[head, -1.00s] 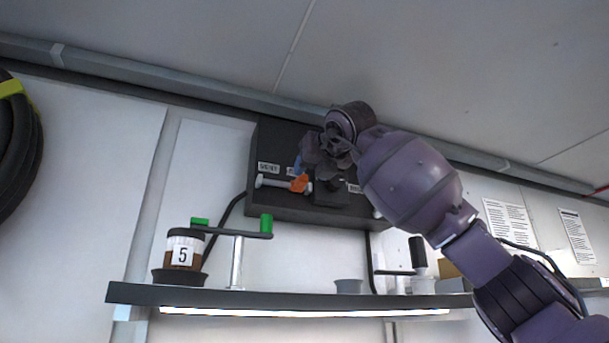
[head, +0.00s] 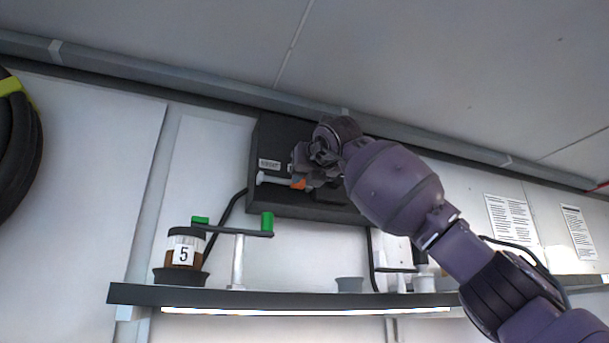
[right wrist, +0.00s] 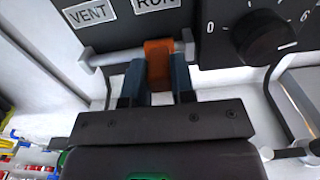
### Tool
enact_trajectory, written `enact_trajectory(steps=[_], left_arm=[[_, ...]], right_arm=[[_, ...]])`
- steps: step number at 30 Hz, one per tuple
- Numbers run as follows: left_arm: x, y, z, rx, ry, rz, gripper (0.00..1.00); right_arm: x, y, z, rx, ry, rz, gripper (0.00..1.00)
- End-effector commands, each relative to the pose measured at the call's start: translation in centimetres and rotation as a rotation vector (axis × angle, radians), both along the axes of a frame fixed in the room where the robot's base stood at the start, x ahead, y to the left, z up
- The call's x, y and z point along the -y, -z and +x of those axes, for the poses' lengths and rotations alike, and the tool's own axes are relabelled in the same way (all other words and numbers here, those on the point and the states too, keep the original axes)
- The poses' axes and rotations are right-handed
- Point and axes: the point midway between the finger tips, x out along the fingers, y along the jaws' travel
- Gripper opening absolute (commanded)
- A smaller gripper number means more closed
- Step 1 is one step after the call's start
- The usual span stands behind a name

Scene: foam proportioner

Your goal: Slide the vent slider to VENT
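The vent slider is an orange block (right wrist: 158,62) on a light horizontal rod below the VENT and RUN labels. It sits below RUN, right of the rod's middle. In the head view the orange slider (head: 298,184) is partly hidden by my right gripper (head: 308,172). In the right wrist view the blue fingers of my right gripper (right wrist: 159,82) stand one on each side of the slider, with no clear gap between them and it. The VENT label (right wrist: 88,13) is up and to the left of the slider. My left gripper is not in view.
A black dial (right wrist: 264,38) with a number scale is right of the slider on the dark control box (head: 265,137). Below is a shelf (head: 290,298) with a jar (head: 184,249) marked 5 and a green-handled crank (head: 238,234).

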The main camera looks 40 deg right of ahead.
Motion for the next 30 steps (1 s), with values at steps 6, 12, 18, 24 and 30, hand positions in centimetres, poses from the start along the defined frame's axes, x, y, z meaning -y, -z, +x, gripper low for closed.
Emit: enact_trajectory(steps=[6, 12, 18, 24, 30], left_arm=[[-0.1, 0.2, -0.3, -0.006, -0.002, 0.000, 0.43], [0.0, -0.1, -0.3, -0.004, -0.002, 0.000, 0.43], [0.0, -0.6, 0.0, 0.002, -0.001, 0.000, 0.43], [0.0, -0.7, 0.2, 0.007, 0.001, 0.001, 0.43], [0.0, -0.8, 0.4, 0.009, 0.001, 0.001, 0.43]], right_arm=[[0.0, 0.0, 0.0, 0.000, 0.000, 0.000, 0.00], [-2.1, -0.1, 0.5, 0.000, -0.005, -0.003, 0.00], [-4.9, -0.1, 1.1, 0.001, -0.003, -0.002, 0.00], [-5.4, -0.1, 1.2, 0.002, -0.002, 0.000, 0.00], [-5.5, 0.0, 1.2, 0.002, -0.003, -0.001, 0.29]])
